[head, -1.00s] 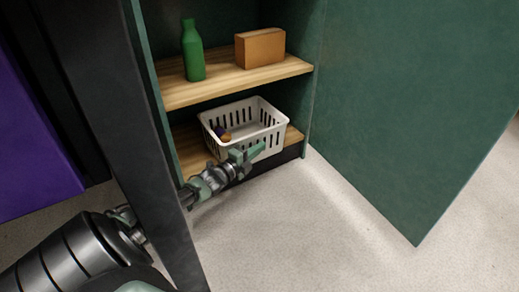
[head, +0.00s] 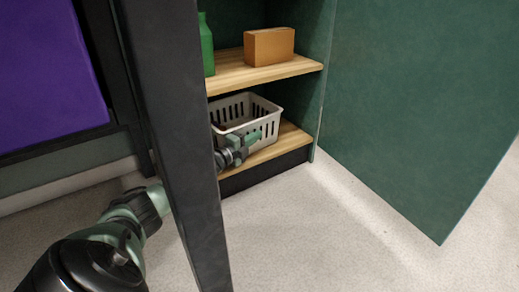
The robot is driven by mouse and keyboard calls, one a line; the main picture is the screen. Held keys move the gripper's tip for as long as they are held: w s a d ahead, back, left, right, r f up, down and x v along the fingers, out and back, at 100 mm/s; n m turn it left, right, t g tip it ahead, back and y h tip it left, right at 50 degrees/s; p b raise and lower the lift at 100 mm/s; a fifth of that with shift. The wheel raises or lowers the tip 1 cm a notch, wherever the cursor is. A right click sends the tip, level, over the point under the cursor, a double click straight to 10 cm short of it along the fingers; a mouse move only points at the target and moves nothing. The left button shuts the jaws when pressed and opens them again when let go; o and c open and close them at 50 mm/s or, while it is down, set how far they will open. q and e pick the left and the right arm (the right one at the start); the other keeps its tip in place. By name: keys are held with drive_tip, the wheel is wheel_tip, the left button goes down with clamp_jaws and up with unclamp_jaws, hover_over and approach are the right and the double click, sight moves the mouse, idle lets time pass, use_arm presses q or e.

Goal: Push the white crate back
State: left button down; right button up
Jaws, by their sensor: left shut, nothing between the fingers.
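The white crate (head: 268,122), a slotted basket, stands upright on the lower wooden shelf of the green cabinet. Bare shelf shows in front of it and to its right. My left gripper (head: 253,138) is shut and empty, low at the crate's front wall, with its fingertips overlapping the wall in the picture. I cannot tell whether they touch it. The dark upright panel hides part of my left arm and the crate's left end. What lies inside the crate is hidden. My right gripper is not in view.
On the upper shelf (head: 265,73) stand an orange-brown box (head: 269,47) and a green bottle (head: 207,50), partly hidden. A dark upright panel (head: 185,150) crosses in front of my left arm. The green door (head: 415,100) stands open at right. The floor in front is clear.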

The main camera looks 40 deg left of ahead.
use_arm(q)
drive_tip(key=shift+a, duration=0.35)
